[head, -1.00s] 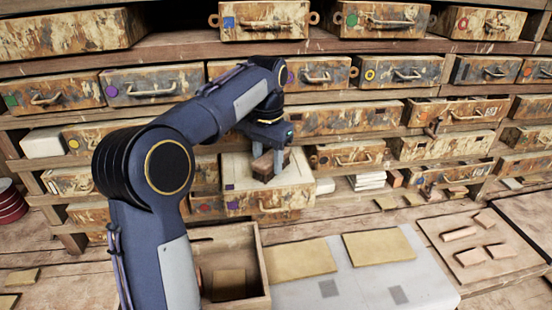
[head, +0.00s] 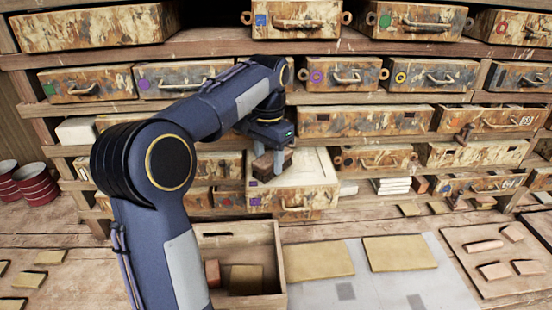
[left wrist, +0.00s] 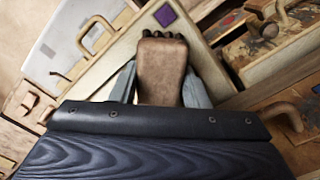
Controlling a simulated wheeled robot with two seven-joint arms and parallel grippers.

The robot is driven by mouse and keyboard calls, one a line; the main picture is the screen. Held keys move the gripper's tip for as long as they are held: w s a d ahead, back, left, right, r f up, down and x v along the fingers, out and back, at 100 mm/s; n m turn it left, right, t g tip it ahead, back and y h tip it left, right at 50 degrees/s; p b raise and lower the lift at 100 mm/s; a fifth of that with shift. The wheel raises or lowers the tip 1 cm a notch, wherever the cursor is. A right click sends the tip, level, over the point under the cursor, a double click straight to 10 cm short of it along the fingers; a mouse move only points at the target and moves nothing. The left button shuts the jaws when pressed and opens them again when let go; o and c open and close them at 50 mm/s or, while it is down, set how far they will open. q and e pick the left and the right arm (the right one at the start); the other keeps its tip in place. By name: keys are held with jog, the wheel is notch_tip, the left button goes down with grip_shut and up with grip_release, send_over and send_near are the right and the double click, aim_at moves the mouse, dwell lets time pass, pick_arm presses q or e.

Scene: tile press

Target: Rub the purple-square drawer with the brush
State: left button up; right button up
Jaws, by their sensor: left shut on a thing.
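The purple-square drawer (head: 312,182) juts out of the lower shelf, its pale top bare and its rust-stained front and handle facing me. Its purple mark (head: 254,201) is at the front's left end; the purple square also shows at the top of the left wrist view (left wrist: 165,15). My left gripper (head: 272,160) is shut on the brown brush (head: 262,166), over the left part of the drawer top. In the left wrist view the brush (left wrist: 163,68) sits between both fingers. Its underside is hidden, so I cannot tell whether it touches the drawer. My right gripper is not in view.
Rows of stained drawers with handles fill the shelves behind. A wooden box (head: 277,255) with pieces inside stands in front, beside a grey sheet (head: 375,287) with tan tiles. A board (head: 465,240) with clay pieces lies right. Red cans (head: 38,187) stand far left.

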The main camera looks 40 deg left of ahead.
aim_at(299, 170)
pick_arm(q)
jog(key=shift+s+a, duration=0.6)
jog(key=shift+a, duration=0.2)
jog(key=shift+w+a, duration=0.25)
jog(key=shift+w, duration=0.15)
jog(key=shift+w+d+f, duration=0.15)
jog(key=shift+w+d, duration=0.6)
jog(key=shift+d, duration=0.25)
jog(key=shift+w+d+f, duration=0.15)
jog(key=shift+w+d, duration=0.55)
jog(key=shift+d, duration=0.25)
jog(key=shift+c, duration=0.3)
jog(key=shift+w+d+r, duration=0.2)
jog(key=shift+w+d, duration=1.15)
jog(key=shift+d, duration=0.15)
jog(key=shift+w+d+r, duration=0.15)
jog(key=shift+w+d, duration=1.15)
jog(key=shift+d, duration=0.15)
jog(key=shift+f, duration=0.1)
jog(key=shift+s+a+f, duration=0.2)
jog(key=shift+s+a, duration=0.95)
jog(key=shift+a, duration=0.15)
jog(key=shift+s+a+r, duration=0.1)
jog(key=shift+s+a, duration=0.9)
jog(key=shift+a, duration=0.2)
jog(key=shift+s+a+r, duration=0.1)
jog(key=shift+s+a, duration=0.9)
jog(key=shift+a, duration=0.25)
jog(key=shift+s+a, duration=1)
jog(key=shift+a, duration=0.2)
